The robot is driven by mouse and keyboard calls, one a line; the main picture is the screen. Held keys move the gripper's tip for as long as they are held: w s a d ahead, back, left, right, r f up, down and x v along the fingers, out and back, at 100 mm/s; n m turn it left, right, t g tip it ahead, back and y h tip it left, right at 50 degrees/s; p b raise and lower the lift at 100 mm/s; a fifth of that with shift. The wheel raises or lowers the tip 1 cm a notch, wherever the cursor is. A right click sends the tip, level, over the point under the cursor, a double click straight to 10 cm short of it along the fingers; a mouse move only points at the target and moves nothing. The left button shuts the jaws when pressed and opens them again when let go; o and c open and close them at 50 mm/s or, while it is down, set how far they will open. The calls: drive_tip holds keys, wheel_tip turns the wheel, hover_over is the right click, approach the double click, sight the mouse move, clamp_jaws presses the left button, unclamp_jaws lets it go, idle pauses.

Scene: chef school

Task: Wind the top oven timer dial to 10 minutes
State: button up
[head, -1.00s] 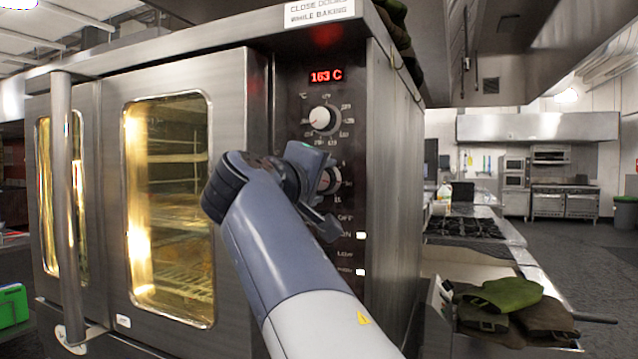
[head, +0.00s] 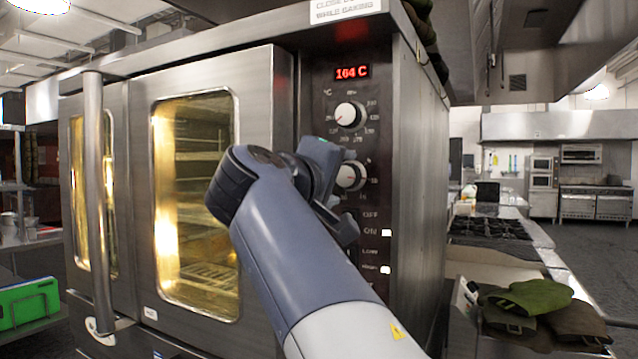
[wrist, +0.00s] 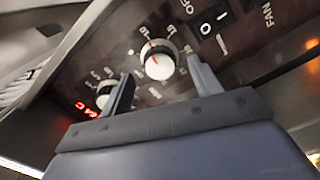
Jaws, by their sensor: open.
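The timer dial (head: 350,176) is the lower of two white knobs on the oven's dark control panel. My gripper (head: 338,190) is in front of it, and its jaws partly cover the dial's left side in the head view. In the wrist view, the timer dial (wrist: 158,62) lies between the two open fingertips of my gripper (wrist: 160,68), with gaps on both sides. Its red mark shows on the white face. I cannot read the minute it points to, or tell how far the fingertips are from the panel.
The temperature dial (head: 348,114) is just above, under the red display (head: 352,72) reading 164 C. In the wrist view it is close to the left finger. Rocker switches (wrist: 212,20) are beside the timer dial. The oven door handle (head: 98,200) stands out at left.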

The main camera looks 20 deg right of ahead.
sight(345, 177)
drive_tip(key=v, duration=0.7)
drive_tip(key=shift+s+a+b, duration=0.15)
drive_tip(key=shift+a+b, duration=0.05)
drive_tip(key=shift+b, duration=0.15)
drive_tip(key=shift+d, duration=0.1)
drive_tip(key=shift+p+x, duration=0.7)
drive_tip(key=shift+x, duration=4.65)
